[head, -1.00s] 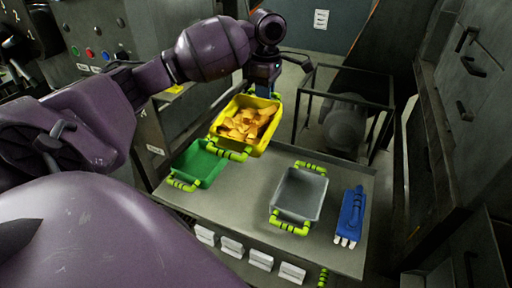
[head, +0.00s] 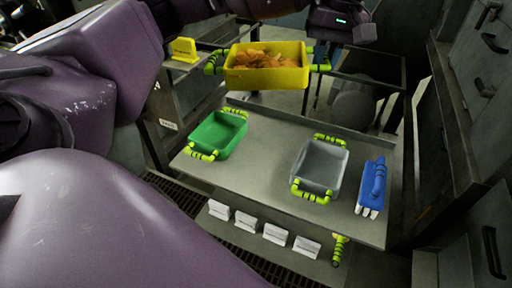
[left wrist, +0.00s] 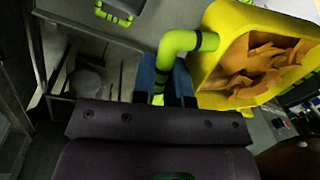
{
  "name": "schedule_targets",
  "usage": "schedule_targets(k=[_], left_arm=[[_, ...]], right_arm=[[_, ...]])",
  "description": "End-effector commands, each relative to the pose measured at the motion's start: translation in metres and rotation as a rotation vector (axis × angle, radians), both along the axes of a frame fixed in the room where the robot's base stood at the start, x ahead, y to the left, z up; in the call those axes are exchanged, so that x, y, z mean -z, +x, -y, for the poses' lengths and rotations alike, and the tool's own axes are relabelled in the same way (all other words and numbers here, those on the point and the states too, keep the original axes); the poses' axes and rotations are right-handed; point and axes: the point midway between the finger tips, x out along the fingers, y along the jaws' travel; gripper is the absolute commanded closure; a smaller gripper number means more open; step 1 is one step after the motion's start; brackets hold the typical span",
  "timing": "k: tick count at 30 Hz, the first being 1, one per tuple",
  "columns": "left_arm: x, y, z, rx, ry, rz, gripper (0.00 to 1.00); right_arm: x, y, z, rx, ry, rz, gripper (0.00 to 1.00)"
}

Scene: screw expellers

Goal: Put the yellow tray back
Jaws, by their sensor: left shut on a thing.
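The yellow tray (head: 268,77) holds orange-brown chip-like pieces (head: 265,59) and has a lime-green handle at each end. It hangs in the air above the back of the grey table, roughly level in the head view. My left gripper (head: 324,55) is shut on the tray's right-hand handle. In the left wrist view, the blue fingers of my left gripper (left wrist: 167,82) close around the lime-green handle (left wrist: 176,45), with the yellow tray (left wrist: 208,68) to the right. My right gripper is not in view.
A green tray (head: 217,136) stands at the table's left and a grey tray (head: 320,166) at its right, beside a blue brush-like tool (head: 372,186). The table (head: 265,160) is bare between them. A dark frame (head: 372,80) stands behind. A small yellow piece (head: 184,50) is at the left.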

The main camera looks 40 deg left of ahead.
Motion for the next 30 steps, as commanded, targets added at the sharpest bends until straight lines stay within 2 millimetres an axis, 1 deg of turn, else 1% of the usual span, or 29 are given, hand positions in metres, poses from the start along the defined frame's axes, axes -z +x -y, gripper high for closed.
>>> schedule_targets(k=[1, 6, 9, 12, 17, 20, 23, 30], left_arm=[[0.004, -0.006, 0.004, 0.089, 0.005, 0.0, 1.0], [0.019, -0.023, 0.01, 0.391, 0.018, -0.006, 1.0], [0.021, -0.029, 0.012, 0.535, 0.025, -0.008, 1.0], [0.021, -0.03, 0.013, 0.64, 0.033, -0.008, 1.0], [0.021, -0.03, 0.013, 0.734, 0.044, -0.01, 1.0], [0.027, -0.03, 0.012, 0.757, 0.05, -0.012, 1.0], [0.043, -0.03, 0.012, 0.761, 0.053, -0.015, 1.0], [0.095, -0.03, 0.012, 0.759, 0.053, -0.015, 1.0]], right_arm=[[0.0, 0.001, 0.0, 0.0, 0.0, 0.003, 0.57], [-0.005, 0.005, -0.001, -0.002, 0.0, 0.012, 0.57], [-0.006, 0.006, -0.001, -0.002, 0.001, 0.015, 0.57], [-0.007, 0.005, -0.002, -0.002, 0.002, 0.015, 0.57], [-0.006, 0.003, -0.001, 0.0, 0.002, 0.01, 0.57], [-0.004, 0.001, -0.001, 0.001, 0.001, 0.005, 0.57], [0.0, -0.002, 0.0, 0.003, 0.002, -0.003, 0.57], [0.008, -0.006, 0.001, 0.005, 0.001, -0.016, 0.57]])
